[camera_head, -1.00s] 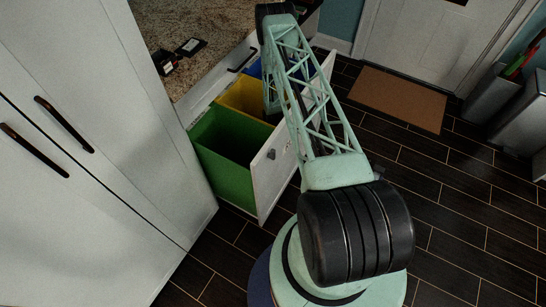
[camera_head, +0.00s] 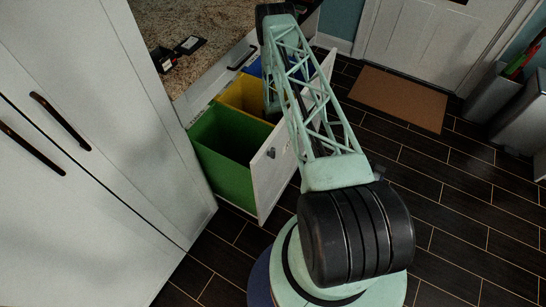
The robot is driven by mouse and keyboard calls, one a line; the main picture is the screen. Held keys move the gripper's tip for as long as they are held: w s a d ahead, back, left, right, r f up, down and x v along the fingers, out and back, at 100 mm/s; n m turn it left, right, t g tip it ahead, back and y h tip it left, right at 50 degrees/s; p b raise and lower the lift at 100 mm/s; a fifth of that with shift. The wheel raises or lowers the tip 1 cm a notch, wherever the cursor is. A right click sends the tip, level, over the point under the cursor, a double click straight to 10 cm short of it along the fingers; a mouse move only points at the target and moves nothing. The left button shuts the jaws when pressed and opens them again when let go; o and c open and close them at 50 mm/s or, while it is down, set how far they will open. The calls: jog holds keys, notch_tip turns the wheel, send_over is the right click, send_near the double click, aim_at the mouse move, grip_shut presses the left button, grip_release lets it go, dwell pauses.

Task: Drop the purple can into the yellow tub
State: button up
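The yellow tub (camera_head: 243,97) sits in the pulled-out white drawer, between a green tub in front and a blue tub behind. My arm crosses over the drawer, and its far part hangs down at the right side of the yellow tub. My gripper is not visible; the arm and the tubs hide that area. I cannot see the purple can in this view.
The green tub (camera_head: 222,157) is open on top. The blue tub (camera_head: 254,69) is mostly hidden by my arm. The drawer front (camera_head: 272,172) stands out over the dark floor. White cabinets fill the left, a granite counter (camera_head: 190,22) the back. A brown doormat (camera_head: 398,98) lies right.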

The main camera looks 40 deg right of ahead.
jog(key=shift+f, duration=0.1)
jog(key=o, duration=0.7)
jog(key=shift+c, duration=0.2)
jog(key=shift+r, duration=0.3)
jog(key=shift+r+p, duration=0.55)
jog(key=shift+p, duration=0.3)
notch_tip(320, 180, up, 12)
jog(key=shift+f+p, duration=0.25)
jog(key=shift+p, duration=0.85)
